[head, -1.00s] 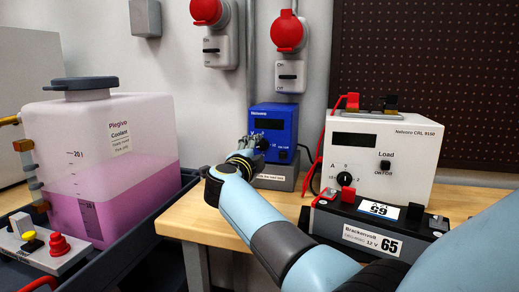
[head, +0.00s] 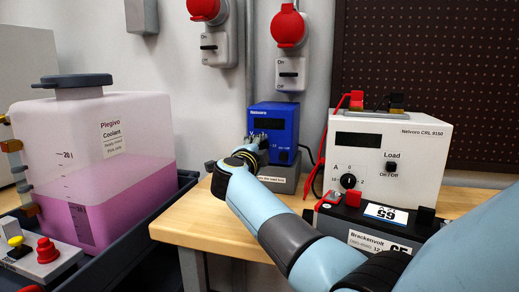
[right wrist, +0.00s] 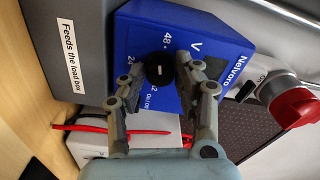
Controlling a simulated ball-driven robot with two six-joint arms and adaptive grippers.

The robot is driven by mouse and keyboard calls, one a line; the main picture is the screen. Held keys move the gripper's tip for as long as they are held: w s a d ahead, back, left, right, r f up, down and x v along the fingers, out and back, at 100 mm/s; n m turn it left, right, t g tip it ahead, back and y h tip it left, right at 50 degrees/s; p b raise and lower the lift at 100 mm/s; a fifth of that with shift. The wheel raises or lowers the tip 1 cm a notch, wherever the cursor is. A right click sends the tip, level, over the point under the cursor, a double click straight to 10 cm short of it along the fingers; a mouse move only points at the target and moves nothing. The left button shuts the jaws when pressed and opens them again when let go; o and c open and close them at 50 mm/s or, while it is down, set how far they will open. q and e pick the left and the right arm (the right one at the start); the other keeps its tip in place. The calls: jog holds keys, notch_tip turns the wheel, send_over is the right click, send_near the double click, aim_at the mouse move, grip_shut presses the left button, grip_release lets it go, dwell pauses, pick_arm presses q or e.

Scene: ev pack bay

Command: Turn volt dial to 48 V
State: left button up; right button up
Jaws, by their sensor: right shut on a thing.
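The blue Nelvoro supply box (head: 285,122) stands at the back of the wooden bench. It also shows tilted in the right wrist view (right wrist: 212,45). Its black volt dial (right wrist: 159,69) has a short white mark and printed values around it, among them 48, 24 and a partly covered 12. I cannot tell surely which value the mark points at. My right gripper (right wrist: 161,71) is shut on the dial, one finger on each side. In the head view the right gripper (head: 260,142) reaches the front of the box and largely hides the dial. My left gripper is not in view.
A white load box (head: 415,150) stands to the right, behind a black battery (head: 345,222). Red cables (head: 320,160) hang between the blue box and load box. A coolant tank (head: 125,140) stands at left. Red wall sockets (head: 288,28) are above.

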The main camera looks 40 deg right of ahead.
grip_shut()
jog(key=shift+m, duration=1.6)
jog(key=o, duration=1)
grip_release()
jog(key=shift+o, duration=0.2)
jog(key=v, duration=0.7)
jog(key=shift+s+a, duration=0.15)
jog(key=shift+s, duration=0.05)
